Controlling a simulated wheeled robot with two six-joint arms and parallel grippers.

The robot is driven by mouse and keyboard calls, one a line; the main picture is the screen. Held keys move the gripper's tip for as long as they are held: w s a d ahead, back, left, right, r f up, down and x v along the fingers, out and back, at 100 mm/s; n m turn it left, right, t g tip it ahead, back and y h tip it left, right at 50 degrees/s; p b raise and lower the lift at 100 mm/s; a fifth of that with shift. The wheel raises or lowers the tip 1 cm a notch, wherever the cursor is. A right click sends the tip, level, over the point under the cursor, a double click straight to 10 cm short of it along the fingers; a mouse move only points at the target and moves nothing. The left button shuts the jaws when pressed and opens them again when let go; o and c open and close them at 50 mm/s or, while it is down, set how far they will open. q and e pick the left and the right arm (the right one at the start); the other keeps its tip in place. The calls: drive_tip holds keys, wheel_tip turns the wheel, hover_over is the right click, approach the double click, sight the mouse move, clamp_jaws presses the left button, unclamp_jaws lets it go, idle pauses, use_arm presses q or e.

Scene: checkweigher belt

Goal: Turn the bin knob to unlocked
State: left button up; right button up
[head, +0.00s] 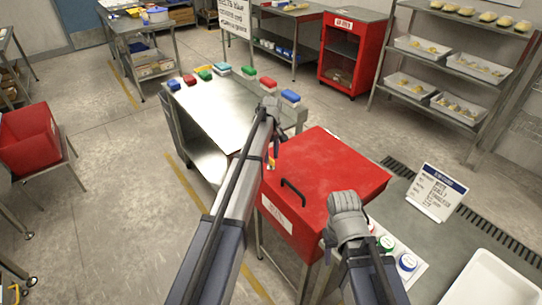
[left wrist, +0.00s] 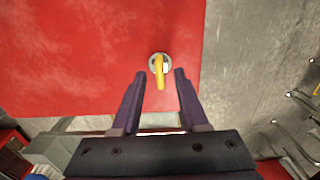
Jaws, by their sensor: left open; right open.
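The bin is a red box (head: 335,168) with a black handle on the side facing me, standing in the middle of the head view. Its knob (left wrist: 159,68) has a yellow lever on a round grey base, set on a red face. In the left wrist view the lever points down toward my palm. My left gripper (left wrist: 160,77) is open, with one finger on each side of the lever and gaps between. In the head view my left gripper (head: 275,144) is at the bin's far left corner. My right gripper (head: 346,222) is over the bin's near right side; its fingertips are hard to make out.
A steel table (head: 215,110) with several coloured blocks stands behind on the left. A white sign (head: 436,192) and a white tray (head: 495,280) are on the right-hand counter. Coloured round buttons (head: 387,242) sit near my right gripper.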

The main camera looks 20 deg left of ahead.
sight(271, 158)
use_arm(q)
wheel_tip(271, 158, up, 6)
drive_tip(key=p, duration=0.5)
drive_tip(key=shift+r+p, duration=0.2)
drive_tip(key=shift+p, duration=0.2)
drive_tip(key=s+d+m, duration=0.4)
drive_tip(key=s+d, duration=0.1)
drive_tip(key=s, duration=0.7)
drive_tip(key=s+d+m, duration=0.5)
drive_tip(key=s+d, duration=0.1)
drive_tip(key=s, duration=0.6)
drive_tip(key=s+d+m+y, duration=0.1)
drive_tip(key=s+d+m, duration=0.4)
drive_tip(key=s, duration=0.7)
drive_tip(key=shift+s+d, duration=0.2)
drive_tip(key=shift+d, duration=0.2)
drive_tip(key=shift+o, duration=0.3)
drive_tip(key=shift+w, duration=0.15)
